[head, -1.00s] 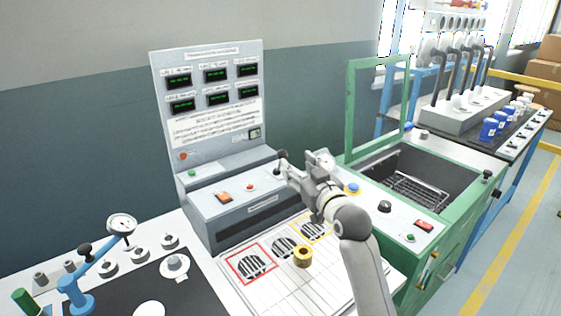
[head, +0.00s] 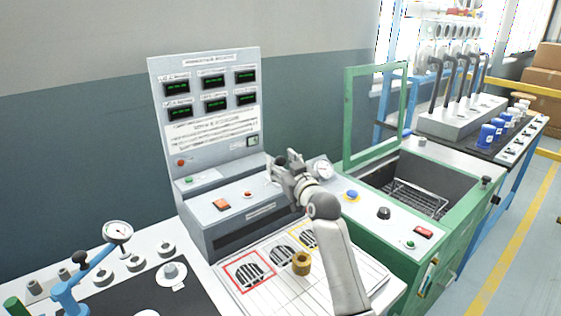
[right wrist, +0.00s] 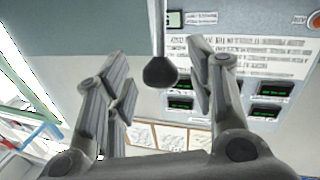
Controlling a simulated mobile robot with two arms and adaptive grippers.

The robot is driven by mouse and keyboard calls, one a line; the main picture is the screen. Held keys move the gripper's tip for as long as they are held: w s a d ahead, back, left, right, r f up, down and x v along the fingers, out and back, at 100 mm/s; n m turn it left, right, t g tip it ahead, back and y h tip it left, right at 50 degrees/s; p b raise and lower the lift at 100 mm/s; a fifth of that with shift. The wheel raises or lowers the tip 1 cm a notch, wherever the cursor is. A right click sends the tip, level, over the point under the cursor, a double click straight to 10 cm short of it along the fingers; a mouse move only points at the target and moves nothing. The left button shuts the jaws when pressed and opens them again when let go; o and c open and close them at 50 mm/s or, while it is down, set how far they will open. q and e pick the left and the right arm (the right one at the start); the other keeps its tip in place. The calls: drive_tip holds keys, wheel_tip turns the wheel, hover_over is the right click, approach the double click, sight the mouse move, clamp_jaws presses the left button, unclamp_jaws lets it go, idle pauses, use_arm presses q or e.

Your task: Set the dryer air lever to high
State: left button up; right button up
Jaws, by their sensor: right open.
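I see no clear contact between the fingers and the knob. The camera looks inverted, so the rod enters from the top edge. In the head view the lever is mostly hidden behind my gripper, and I cannot read its setting. My left gripper is out of view.
An upright panel with displays (head: 205,95) stands behind the console (head: 235,207). A green-framed bin with an open lid (head: 376,110) is to the right.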

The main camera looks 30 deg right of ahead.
drive_tip(key=shift+w+d, duration=0.15)
drive_tip(key=shift+w, duration=0.5)
clamp_jaws()
